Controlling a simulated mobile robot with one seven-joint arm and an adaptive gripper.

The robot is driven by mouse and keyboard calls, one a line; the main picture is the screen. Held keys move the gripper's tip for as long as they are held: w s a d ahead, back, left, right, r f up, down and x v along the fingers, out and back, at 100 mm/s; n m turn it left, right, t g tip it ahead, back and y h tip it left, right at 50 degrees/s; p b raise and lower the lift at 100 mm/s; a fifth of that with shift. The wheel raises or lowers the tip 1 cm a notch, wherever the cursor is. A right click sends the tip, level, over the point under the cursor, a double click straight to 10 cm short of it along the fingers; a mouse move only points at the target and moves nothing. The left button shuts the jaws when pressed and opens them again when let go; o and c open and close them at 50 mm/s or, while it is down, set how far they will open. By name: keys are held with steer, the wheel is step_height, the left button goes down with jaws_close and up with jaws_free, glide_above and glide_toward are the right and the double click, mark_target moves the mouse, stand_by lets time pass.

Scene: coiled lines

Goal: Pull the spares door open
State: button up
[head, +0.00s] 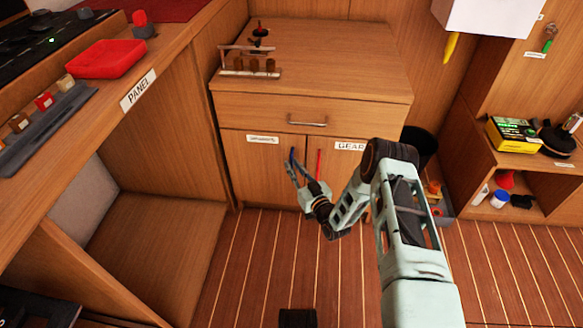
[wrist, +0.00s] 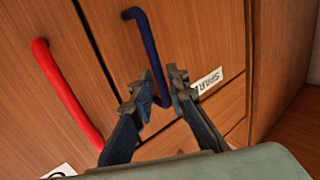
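The spares door (head: 255,172) is the left door of the wooden cabinet and looks shut. Its label (wrist: 208,81) reads partly as "SPAR" in the wrist view; in the head view the label (head: 262,139) is too small to read. Its dark blue bar handle (wrist: 142,40) also shows in the head view (head: 292,154), near the seam between the doors. My gripper (head: 300,170) is in front of the doors, open. In the wrist view its fingertips (wrist: 156,88) lie on either side of the blue handle in the picture. I cannot tell whether they touch it.
The gear door (head: 345,180) with a red handle (wrist: 65,90) is right beside it. A drawer (head: 310,113) is above. A panel desk (head: 150,95) stands left, a dark bin (head: 420,143) right. The striped floor (head: 250,260) in front is mostly clear.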

steer(key=shift+x, duration=0.85)
steer(key=shift+c, duration=0.6)
jaws_close()
steer(key=shift+s, duration=0.15)
